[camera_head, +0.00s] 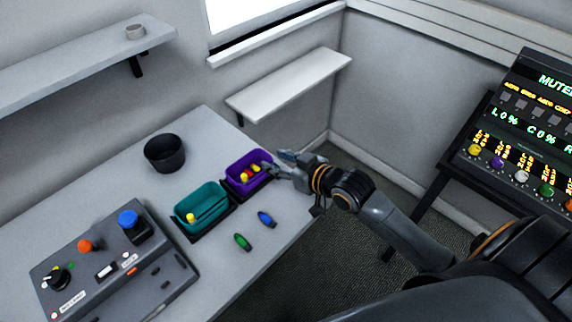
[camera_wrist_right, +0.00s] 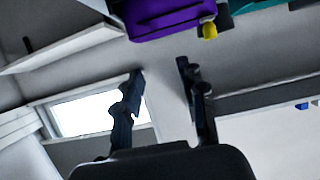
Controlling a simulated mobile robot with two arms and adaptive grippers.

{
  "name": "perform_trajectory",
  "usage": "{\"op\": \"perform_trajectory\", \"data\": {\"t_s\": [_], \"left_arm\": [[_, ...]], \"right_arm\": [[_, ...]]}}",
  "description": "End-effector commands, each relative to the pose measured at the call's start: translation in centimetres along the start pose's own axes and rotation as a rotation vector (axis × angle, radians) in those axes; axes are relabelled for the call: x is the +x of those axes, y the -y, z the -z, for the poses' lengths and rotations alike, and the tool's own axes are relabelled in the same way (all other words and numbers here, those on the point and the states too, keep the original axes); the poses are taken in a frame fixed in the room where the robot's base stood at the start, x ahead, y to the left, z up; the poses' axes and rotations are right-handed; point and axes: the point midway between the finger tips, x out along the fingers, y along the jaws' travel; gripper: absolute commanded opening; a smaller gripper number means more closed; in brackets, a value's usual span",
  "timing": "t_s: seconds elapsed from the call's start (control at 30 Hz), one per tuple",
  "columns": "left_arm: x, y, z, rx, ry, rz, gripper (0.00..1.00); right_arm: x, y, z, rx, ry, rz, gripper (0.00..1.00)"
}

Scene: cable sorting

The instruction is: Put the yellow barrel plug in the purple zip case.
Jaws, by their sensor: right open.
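The purple zip case (camera_head: 235,163) stands open at the table's right edge, with yellow and red pieces showing inside. A yellow piece (camera_head: 243,178) shows at its near left side; the wrist view also shows a yellow piece (camera_wrist_right: 209,30) at the case's corner. I cannot tell for sure whether it is the barrel plug. Another yellow piece (camera_head: 190,217) shows in the teal case (camera_head: 213,187). My right gripper (camera_head: 273,160) is open at the purple case's right side. In the right wrist view its fingers (camera_wrist_right: 160,72) are apart with nothing between them. My left gripper is not in view.
A green plug (camera_head: 243,242) and a blue plug (camera_head: 266,219) lie on the table in front of the cases. A black cup (camera_head: 165,153) stands behind. A grey control box (camera_head: 113,262) fills the front left. A wall shelf (camera_head: 290,85) is beyond the table.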

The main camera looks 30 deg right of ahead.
Motion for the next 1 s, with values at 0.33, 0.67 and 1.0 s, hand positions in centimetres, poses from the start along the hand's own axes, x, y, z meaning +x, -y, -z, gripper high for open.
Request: {"op": "perform_trajectory", "data": {"t_s": [0.33, 0.67, 1.0], "left_arm": [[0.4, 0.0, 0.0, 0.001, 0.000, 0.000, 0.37], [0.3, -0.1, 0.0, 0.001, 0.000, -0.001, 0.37], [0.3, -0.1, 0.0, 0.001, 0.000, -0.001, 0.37]], "right_arm": [[-2.9, 0.0, 0.0, 0.000, -0.001, 0.000, 0.40], [-2.9, 0.0, 0.0, 0.001, -0.001, 0.000, 0.40], [-2.9, 0.0, 0.0, 0.001, -0.001, 0.000, 0.40]]}}
